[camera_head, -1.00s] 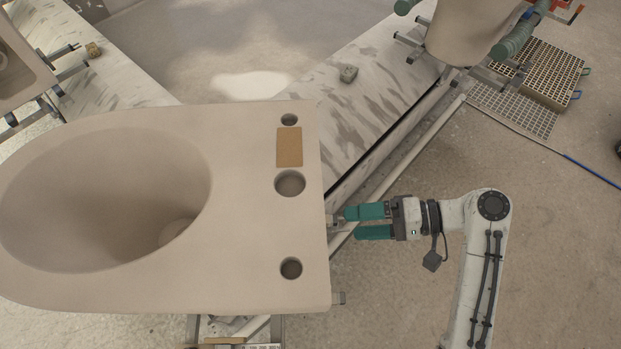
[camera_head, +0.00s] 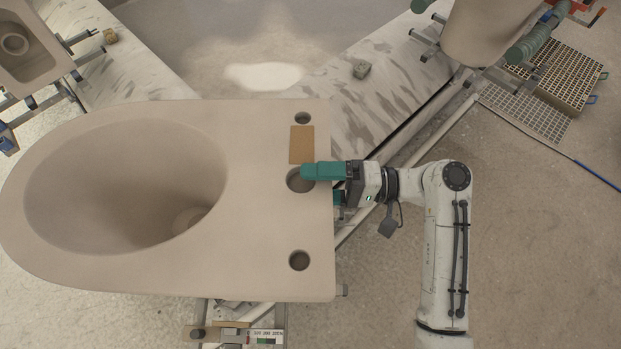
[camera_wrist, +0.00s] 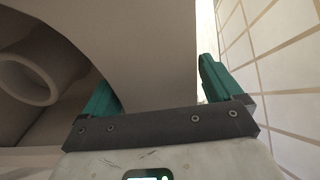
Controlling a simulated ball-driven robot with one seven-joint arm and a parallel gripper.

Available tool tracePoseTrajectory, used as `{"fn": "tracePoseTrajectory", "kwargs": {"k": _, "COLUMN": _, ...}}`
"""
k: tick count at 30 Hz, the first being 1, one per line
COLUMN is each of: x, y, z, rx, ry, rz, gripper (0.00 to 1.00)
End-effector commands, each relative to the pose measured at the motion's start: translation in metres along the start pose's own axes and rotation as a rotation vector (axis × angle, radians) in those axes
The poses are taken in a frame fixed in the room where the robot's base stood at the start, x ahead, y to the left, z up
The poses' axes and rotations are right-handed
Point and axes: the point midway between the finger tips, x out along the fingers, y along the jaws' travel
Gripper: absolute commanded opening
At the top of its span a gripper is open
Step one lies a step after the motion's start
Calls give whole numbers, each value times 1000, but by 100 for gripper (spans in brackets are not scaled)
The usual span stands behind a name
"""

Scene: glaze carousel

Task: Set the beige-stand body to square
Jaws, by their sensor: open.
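The large beige toilet-shaped body (camera_head: 262,215) lies in the middle of the head view, its rounded bowl end to the left and its flat end with three holes to the right. A brown rectangular patch (camera_head: 302,144) is on its top near the holes. My gripper (camera_head: 318,172) is at the flat end, with one green finger above the top by the middle hole and the other partly hidden below the edge. In the wrist view, the fingers (camera_wrist: 158,88) are apart with the body's pale wall (camera_wrist: 150,40) between them. Most of the stand under the body is hidden.
A pale frame with a scale plate (camera_head: 265,337) shows below the body. Another body (camera_head: 490,30) with green-padded clamps stands at the upper right, and a third (camera_head: 22,50) at the upper left. A grate (camera_head: 565,80) lies right. Floor at lower right is clear.

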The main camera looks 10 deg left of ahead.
Motion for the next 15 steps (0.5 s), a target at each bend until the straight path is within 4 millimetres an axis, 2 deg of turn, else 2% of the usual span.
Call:
{"fn": "tracePoseTrajectory", "kwargs": {"k": 4, "x": 11, "y": 0, "z": 1, "rx": 1, "ry": -1, "rz": 0, "gripper": 93}}
{"fn": "tracePoseTrajectory", "kwargs": {"k": 13, "x": 13, "y": 1, "z": 0, "rx": 1, "ry": 1, "rz": 0, "gripper": 93}}
{"fn": "tracePoseTrajectory", "kwargs": {"k": 15, "x": 13, "y": 1, "z": 0, "rx": 1, "ry": 1, "rz": 0, "gripper": 88}}
